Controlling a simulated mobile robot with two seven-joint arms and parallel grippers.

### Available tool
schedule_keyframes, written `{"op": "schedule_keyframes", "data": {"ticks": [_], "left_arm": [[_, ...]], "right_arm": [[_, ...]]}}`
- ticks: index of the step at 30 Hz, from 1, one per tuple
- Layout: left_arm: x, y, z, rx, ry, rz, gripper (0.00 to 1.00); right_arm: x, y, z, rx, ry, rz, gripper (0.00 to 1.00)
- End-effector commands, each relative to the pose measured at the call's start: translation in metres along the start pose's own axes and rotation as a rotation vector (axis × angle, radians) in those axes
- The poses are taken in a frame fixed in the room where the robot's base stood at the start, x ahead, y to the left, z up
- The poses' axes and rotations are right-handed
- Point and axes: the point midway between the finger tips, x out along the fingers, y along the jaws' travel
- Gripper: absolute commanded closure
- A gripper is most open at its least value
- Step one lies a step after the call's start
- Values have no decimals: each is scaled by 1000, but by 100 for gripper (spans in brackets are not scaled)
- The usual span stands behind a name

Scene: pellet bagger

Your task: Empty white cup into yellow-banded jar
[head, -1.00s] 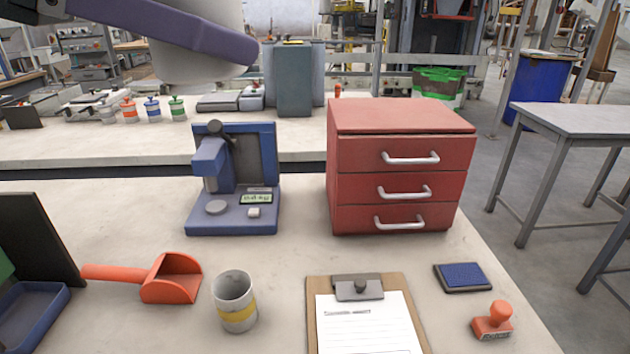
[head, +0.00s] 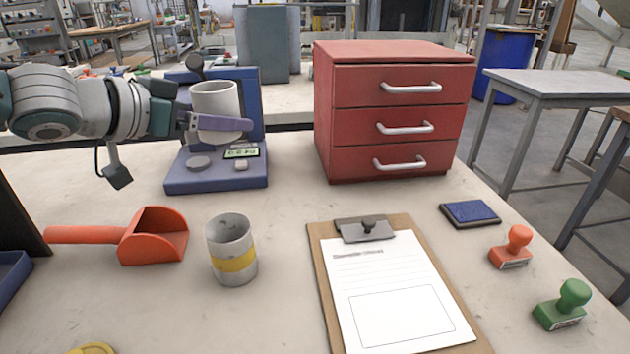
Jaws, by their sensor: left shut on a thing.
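The white cup (head: 214,98) is held upright by my left gripper (head: 218,123), in front of the blue bagger machine at the upper left. My left gripper is shut on the cup, with a purple finger across its lower front. The yellow-banded jar (head: 232,249) stands upright on the bench, below and a little right of the cup in the picture. The cup is apart from the jar. The cup's contents cannot be seen. The jar looks grey and dark inside. My right gripper is not in view.
The blue machine (head: 216,180) stands behind the jar. An orange scoop (head: 153,236) lies left of the jar, and a clipboard (head: 327,262) lies to its right. A red drawer unit (head: 390,120), an ink pad (head: 470,213) and stamps stand further right. Bench between machine and jar is clear.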

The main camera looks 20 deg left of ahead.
Motion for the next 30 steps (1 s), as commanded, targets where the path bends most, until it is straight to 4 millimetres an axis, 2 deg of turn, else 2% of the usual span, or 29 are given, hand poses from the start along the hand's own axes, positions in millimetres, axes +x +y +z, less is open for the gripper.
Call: {"op": "schedule_keyframes", "data": {"ticks": [1,6,13,19,30], "left_arm": [[0,-6,16,13,-4,14,84],[-9,-14,59,40,-10,97,84],[-28,-19,104,79,-7,201,84],[-38,-20,118,97,-3,242,84],[-38,-19,117,111,-1,245,84]], "right_arm": [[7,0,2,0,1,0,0],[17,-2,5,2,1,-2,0],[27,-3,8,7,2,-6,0],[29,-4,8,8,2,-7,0],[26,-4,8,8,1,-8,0]]}}
